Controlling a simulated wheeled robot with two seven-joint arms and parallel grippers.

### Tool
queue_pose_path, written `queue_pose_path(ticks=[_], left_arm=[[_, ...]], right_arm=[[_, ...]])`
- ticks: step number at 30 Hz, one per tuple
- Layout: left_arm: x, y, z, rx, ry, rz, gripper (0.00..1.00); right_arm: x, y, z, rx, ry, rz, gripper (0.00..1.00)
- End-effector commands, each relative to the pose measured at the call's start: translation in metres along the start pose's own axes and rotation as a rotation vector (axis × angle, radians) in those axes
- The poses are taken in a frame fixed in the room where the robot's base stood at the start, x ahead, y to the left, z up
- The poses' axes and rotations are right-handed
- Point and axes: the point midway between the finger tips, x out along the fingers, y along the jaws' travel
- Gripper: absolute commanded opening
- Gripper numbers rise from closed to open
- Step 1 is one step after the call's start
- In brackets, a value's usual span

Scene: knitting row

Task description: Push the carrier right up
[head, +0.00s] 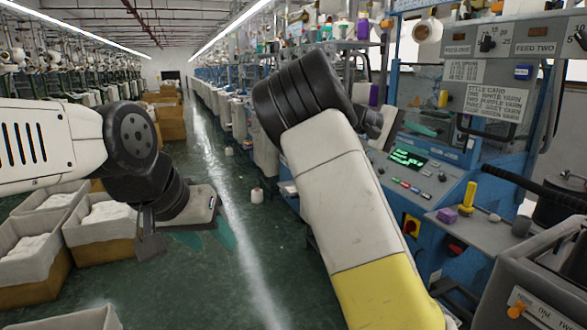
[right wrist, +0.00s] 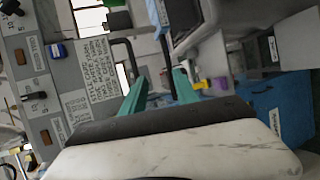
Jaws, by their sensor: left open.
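I cannot clearly make out the carrier; my right arm hides part of the knitting machine (head: 455,205) in the head view. My right gripper (right wrist: 160,75) shows in the right wrist view with its two teal fingers apart. Dark bent bars (right wrist: 122,43) of the machine lie just beyond the fingertips, and I cannot tell whether they touch. No held thing is clear between the fingers. In the head view my left gripper (head: 205,236) hangs over the floor at the left, open and empty, away from the machine.
A grey panel marked FEED TWO (head: 500,48) is at the upper right, with a lit control panel (head: 408,157) lower down. A small shelf (head: 478,230) holds a yellow tool and a purple block. The aisle floor (head: 215,285) is mostly clear.

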Motion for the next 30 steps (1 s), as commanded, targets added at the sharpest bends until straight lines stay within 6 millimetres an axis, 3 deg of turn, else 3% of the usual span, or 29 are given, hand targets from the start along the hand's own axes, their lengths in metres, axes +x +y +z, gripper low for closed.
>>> queue_pose_path(ticks=[10, 17, 22, 30], left_arm=[[0.000, 0.000, 0.000, 0.000, 0.000, 0.000, 0.48], [0.000, 0.000, 0.000, 0.000, 0.000, 0.000, 0.48], [0.000, 0.000, 0.000, 0.000, 0.000, 0.000, 0.48], [0.000, 0.000, 0.000, 0.000, 0.000, 0.000, 0.48]], right_arm=[[0.046, -0.059, 0.029, -0.008, 0.001, -0.308, 0.36], [0.051, -0.119, 0.068, 0.017, 0.048, -0.660, 0.36], [0.016, -0.153, 0.110, 0.073, 0.143, -0.969, 0.36], [-0.068, -0.161, 0.187, 0.200, 0.357, -1.292, 0.36]])
